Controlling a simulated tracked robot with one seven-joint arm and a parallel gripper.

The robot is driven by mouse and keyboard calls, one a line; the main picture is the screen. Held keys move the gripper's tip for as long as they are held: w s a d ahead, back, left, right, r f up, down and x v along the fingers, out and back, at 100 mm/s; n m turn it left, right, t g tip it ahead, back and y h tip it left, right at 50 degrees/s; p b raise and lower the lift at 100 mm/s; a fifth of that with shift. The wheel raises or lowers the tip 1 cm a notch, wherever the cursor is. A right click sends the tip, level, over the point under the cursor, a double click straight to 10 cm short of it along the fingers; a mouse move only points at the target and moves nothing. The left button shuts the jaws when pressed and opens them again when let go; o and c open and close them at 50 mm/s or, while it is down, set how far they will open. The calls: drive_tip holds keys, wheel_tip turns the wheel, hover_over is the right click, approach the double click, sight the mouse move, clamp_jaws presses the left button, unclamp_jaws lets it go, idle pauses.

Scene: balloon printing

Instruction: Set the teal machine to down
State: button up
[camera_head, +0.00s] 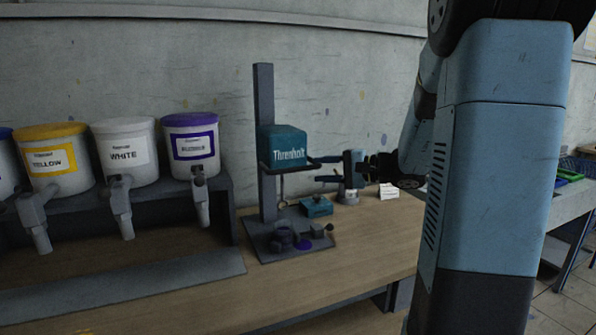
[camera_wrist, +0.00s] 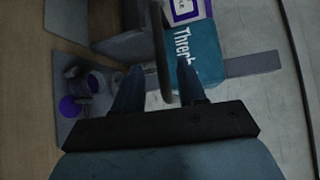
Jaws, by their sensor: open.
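The teal machine (camera_head: 283,145), lettered "Threnholt", has its head on a dark upright column (camera_head: 264,90), raised well above its grey base plate (camera_head: 262,245). A dark bar handle (camera_head: 284,171) runs along the lower front of the head. My gripper (camera_head: 317,170) is at the right end of the handle, fingers pointing left. In the wrist view the teal head (camera_wrist: 195,52) is beyond my open gripper (camera_wrist: 160,70), and the handle (camera_wrist: 158,40) passes between the two fingers. I cannot tell whether either finger touches it.
White tubs with yellow (camera_head: 50,160), white (camera_head: 123,155) and purple (camera_head: 190,148) labels stand on a dark shelf at the left. The bench front is clear.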

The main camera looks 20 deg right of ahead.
sight(302, 170)
drive_tip(key=x, duration=0.7)
drive_tip(key=shift+w+a, duration=0.15)
drive_tip(key=shift+w, duration=0.05)
drive_tip(key=shift+c, duration=0.3)
clamp_jaws()
drive_tip(key=shift+f, duration=0.1)
